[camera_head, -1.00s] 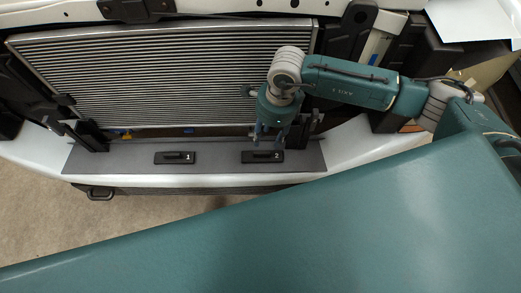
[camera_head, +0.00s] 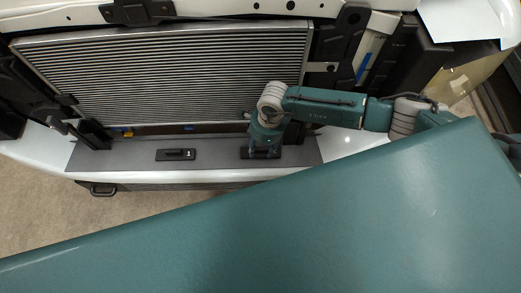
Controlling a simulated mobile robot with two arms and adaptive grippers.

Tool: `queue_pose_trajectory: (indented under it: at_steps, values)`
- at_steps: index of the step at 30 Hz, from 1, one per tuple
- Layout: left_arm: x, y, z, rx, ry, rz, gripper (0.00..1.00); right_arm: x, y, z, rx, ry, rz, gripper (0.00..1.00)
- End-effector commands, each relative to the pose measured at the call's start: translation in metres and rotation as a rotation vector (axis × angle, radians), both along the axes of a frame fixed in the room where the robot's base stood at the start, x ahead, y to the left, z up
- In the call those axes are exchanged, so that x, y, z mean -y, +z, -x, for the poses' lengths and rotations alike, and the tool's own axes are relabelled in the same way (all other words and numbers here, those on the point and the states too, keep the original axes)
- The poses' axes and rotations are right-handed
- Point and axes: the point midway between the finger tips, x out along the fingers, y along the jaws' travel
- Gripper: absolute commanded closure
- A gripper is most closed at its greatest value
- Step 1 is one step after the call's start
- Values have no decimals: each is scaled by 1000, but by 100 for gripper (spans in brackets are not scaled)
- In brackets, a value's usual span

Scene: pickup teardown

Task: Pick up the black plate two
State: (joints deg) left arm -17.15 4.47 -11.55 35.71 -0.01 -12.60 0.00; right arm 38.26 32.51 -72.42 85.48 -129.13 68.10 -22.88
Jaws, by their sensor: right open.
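The black plate two (camera_head: 245,153) lies on the grey strip (camera_head: 219,160) below the radiator. It is mostly hidden behind my right gripper (camera_head: 262,154), and its number does not show. My right gripper points down right over the plate, with its fingers apart at the plate. I cannot tell whether the fingers touch it. A similar black plate marked 1 (camera_head: 175,154) lies farther left on the same strip. My left gripper is not in view.
A large ribbed radiator (camera_head: 160,75) stands behind the strip, with black brackets (camera_head: 93,133) at its side. A white body panel edges the strip. A large teal surface of my own body fills the lower right. A cardboard box (camera_head: 470,78) is at the upper right.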

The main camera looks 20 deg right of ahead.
Motion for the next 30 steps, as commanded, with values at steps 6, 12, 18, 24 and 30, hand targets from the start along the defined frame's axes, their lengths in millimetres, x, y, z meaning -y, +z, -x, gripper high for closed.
queue_pose_trajectory:
  at_steps: [6,12,18,24,30]
  values:
    - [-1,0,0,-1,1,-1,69,0,0,0,-1,0,0,89]
    - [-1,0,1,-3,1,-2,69,0,1,0,0,0,0,100]
    - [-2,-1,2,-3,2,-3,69,0,2,0,0,0,-1,100]
    - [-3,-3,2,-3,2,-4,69,-1,15,-1,2,1,-3,100]
    - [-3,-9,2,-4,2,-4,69,0,50,-2,5,1,-2,100]
